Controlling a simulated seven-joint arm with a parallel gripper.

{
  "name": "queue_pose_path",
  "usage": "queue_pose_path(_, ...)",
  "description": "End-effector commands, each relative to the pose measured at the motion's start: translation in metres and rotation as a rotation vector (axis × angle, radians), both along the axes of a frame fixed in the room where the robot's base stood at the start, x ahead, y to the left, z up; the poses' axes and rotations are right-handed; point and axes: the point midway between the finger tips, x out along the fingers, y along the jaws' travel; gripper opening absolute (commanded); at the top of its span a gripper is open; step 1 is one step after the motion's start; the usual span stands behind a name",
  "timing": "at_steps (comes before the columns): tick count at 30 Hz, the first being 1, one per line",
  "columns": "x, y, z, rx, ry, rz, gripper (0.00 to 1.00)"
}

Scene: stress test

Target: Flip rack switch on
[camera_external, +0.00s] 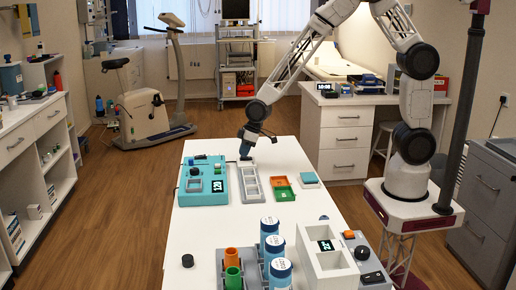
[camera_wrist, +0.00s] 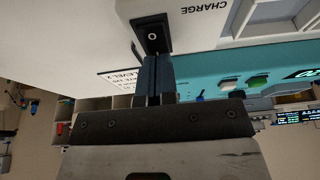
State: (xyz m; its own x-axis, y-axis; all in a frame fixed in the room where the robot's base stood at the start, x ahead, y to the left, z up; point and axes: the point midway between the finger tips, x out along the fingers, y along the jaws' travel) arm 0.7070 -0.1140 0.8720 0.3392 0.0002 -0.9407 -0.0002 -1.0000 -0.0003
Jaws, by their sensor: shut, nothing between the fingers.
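The light grey rack (camera_external: 242,185) with open compartments stands on the white table, right of a teal device. In the wrist view its pale panel (camera_wrist: 205,25) carries the word CHARGE and a black rocker switch (camera_wrist: 152,36) with a round white mark. My gripper (camera_external: 245,154) is at the rack's far end, pointing down. In the wrist view its closed fingers (camera_wrist: 155,58) reach the lower edge of the switch, with nothing between them. They touch or nearly touch the switch; I cannot tell which. In the external view the gripper hides the switch.
The teal device (camera_external: 191,190) with knobs and a display is close on the left. Blue-white jars (camera_external: 269,228), cups and a box with a display (camera_external: 327,262) stand at the near end. The middle table is clear.

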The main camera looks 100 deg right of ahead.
Motion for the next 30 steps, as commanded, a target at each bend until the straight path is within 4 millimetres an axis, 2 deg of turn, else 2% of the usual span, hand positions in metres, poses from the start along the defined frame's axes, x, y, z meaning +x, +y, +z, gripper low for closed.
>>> queue_pose_path(11, 0.0008, 0.0001, -0.001, 0.0, 0.01, 0.002, 0.0)
queue_pose_path(18, 0.0054, 0.0004, -0.0083, 0.002, 0.104, 0.004, 0.0)
queue_pose_path(30, -0.0002, 0.0007, -0.0095, 0.004, 0.101, 0.001, 0.0)
